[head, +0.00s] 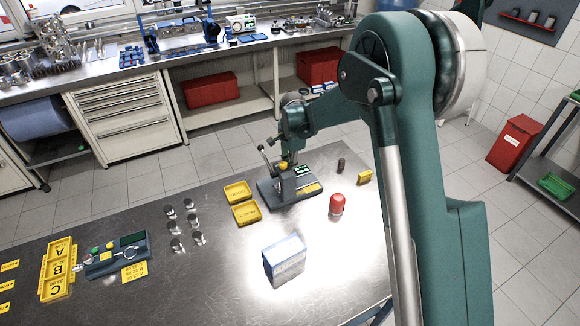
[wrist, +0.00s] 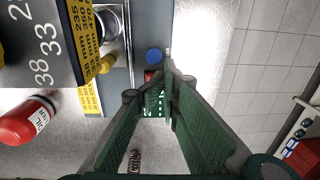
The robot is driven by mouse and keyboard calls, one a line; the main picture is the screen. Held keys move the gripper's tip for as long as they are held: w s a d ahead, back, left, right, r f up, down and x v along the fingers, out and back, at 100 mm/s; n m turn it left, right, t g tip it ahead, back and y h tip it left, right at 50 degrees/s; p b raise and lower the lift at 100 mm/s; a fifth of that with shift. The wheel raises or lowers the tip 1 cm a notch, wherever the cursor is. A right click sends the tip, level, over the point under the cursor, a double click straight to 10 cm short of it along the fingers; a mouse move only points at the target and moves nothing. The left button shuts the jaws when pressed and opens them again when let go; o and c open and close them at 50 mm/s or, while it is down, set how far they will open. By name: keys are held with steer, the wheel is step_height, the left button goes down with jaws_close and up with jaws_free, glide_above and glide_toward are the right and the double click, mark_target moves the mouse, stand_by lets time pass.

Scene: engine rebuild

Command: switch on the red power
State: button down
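The grey-blue bench device (head: 268,194) stands on the steel table in the head view. It carries a small green display (head: 302,170) and a yellow label plate. My gripper (head: 289,160) is low over its back part, and its tips are hard to make out there. In the wrist view my gripper (wrist: 167,70) has its fingers converging, with the tips together and nothing seen held. A small red control (wrist: 150,75), seemingly the power switch, shows just left of the tips, partly hidden. A blue knob (wrist: 153,56) is beside it. Contact cannot be told.
A red canister (head: 337,204), a dark small cylinder (head: 341,164) and a small yellow block (head: 365,177) stand right of the device. Yellow trays (head: 246,212) lie left. A blue-white box (head: 285,262) is in front. Several metal pistons stand farther left.

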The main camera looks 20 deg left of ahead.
steer(key=shift+s+d, duration=0.2)
steer(key=shift+r, duration=0.15)
step_height(320, 180, up, 14)
steer(key=w+a, duration=0.2)
steer(key=shift+f+p, duration=0.2)
steer(key=shift+p, duration=0.25)
stand_by(0.3)
steer(key=shift+s+d, duration=0.1)
steer(key=shift+s, duration=0.05)
steer(key=shift+t+y, duration=0.5)
steer(key=s+d+p, duration=0.1)
steer(key=p, duration=0.2)
steer(key=s+d+r+p, duration=0.1)
steer(key=s+d+p, duration=0.1)
steer(key=p, duration=0.1)
